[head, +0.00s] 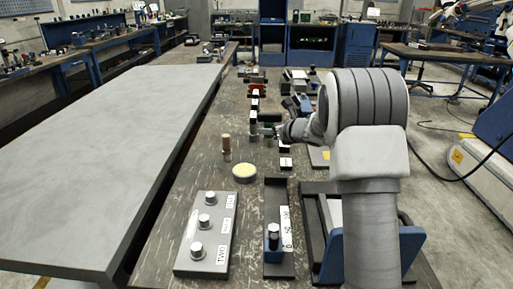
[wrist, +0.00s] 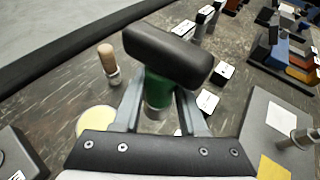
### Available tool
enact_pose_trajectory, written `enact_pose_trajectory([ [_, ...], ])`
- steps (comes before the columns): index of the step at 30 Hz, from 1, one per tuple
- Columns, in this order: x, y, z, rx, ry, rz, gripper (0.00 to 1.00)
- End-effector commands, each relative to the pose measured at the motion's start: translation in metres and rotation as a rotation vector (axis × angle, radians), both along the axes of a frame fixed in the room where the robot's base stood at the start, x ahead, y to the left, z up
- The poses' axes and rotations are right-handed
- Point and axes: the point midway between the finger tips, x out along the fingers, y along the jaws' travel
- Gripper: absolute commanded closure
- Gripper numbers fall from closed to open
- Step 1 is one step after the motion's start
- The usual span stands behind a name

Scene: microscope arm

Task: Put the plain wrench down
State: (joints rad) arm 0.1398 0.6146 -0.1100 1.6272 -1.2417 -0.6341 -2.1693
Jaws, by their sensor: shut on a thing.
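The plain wrench (wrist: 168,55) shows in the wrist view as a thick black crossbar on a green neck, with a grey metal part below. My gripper (wrist: 160,105) is shut on its lower part, one finger on each side. The crossbar stands beyond the fingertips and hides part of the table behind it. In the head view my gripper (head: 274,132) is small, over the middle of the dark bench, and partly hidden by my arm. I cannot tell there whether the wrench touches the bench.
A wooden-handled tool (wrist: 107,58) stands upright left of my gripper, near a pale yellow disc (wrist: 97,120). A grey plate with three knobs (head: 207,235) lies at the front. A bare grey table (head: 110,150) stands left.

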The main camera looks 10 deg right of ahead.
Motion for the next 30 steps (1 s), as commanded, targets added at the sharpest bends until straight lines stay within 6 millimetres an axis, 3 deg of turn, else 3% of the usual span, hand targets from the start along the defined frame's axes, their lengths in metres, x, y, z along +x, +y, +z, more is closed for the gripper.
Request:
enact_pose_trajectory([
  [4,0.03,0.018,-0.021,0.0,-0.002,0.004,1.0],
  [10,0.054,0.032,-0.035,-0.001,-0.003,0.001,1.0],
  [16,0.058,0.035,-0.045,0.002,-0.002,0.0,1.0],
  [23,0.058,0.035,-0.078,0.002,-0.001,0.0,1.0],
  [30,0.058,0.035,-0.078,0.001,-0.004,0.0,1.0],
])
